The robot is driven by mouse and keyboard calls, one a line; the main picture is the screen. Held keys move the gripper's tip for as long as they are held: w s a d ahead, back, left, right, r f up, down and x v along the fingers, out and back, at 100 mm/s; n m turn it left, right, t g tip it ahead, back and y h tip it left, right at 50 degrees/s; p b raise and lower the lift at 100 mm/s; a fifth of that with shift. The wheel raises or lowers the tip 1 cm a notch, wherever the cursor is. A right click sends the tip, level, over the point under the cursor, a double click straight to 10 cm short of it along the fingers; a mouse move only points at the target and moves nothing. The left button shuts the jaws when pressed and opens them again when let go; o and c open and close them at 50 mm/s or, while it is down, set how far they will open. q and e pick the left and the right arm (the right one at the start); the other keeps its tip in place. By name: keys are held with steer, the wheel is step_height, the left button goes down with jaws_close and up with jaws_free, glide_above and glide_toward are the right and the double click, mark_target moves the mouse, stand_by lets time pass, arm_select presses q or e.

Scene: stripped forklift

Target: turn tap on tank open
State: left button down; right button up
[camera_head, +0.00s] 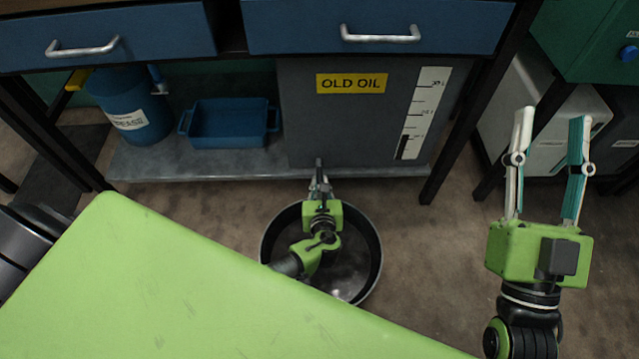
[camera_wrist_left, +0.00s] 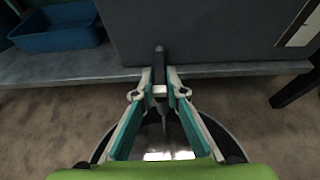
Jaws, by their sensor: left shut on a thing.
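The grey tank (camera_head: 345,120) carries a yellow OLD OIL label and stands on the low shelf under the bench. Its tap (camera_head: 319,164) sticks out at the tank's lower front; the tap also shows in the left wrist view (camera_wrist_left: 159,62). My left gripper (camera_head: 320,188) is at the tap, over the round pan, and its fingers (camera_wrist_left: 160,88) are closed around the dark tap part. Which way the tap is turned cannot be told. My right gripper (camera_head: 545,125) is open and empty, far to the right of the tank.
A dark round pan (camera_head: 373,262) lies on the floor below the tap. A blue tray (camera_head: 228,125) and a blue grease bucket (camera_head: 133,108) stand on the shelf (camera_head: 200,172) left of the tank. A table leg (camera_head: 458,140) stands right of it. Blue drawers (camera_head: 380,27) hang above.

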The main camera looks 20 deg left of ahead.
arm_select(q)
steer(key=c, duration=2)
jaws_free()
steer(key=shift+c, duration=0.2)
steer(key=shift+d, duration=0.1)
steer(key=v, duration=1.2)
